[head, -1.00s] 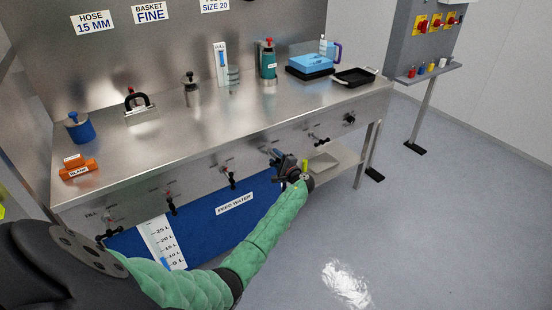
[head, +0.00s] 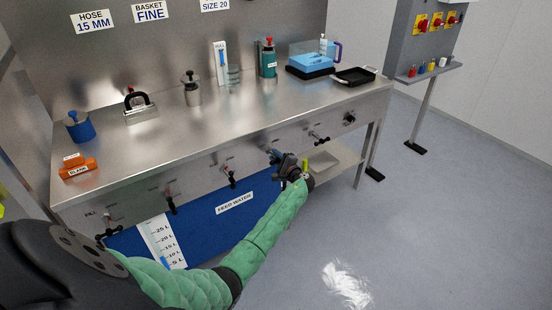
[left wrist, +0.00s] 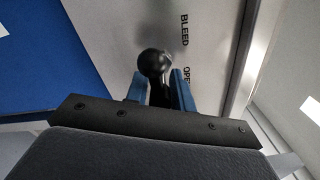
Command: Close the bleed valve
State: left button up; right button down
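The bleed valve is on the front panel of the steel bench, beside the printed word BLEED in the left wrist view. Its black ball-ended handle (left wrist: 155,63) points out between the blue fingers of my left gripper (left wrist: 160,88). The fingers sit close against both sides of the handle, with no clear gap. Lettering starting "OPE" is right of the handle and partly hidden. In the head view my left gripper (head: 275,157) is at the panel and hides most of this valve. My right gripper is not in view.
Other valve handles, including a red-and-black one (head: 229,177), line the panel on both sides. A blue feed water panel (head: 235,215) is below. A lower shelf (head: 340,158) is right of my gripper. The floor in front is clear.

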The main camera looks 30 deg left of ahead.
pick_arm(q)
jog(key=shift+o, duration=1)
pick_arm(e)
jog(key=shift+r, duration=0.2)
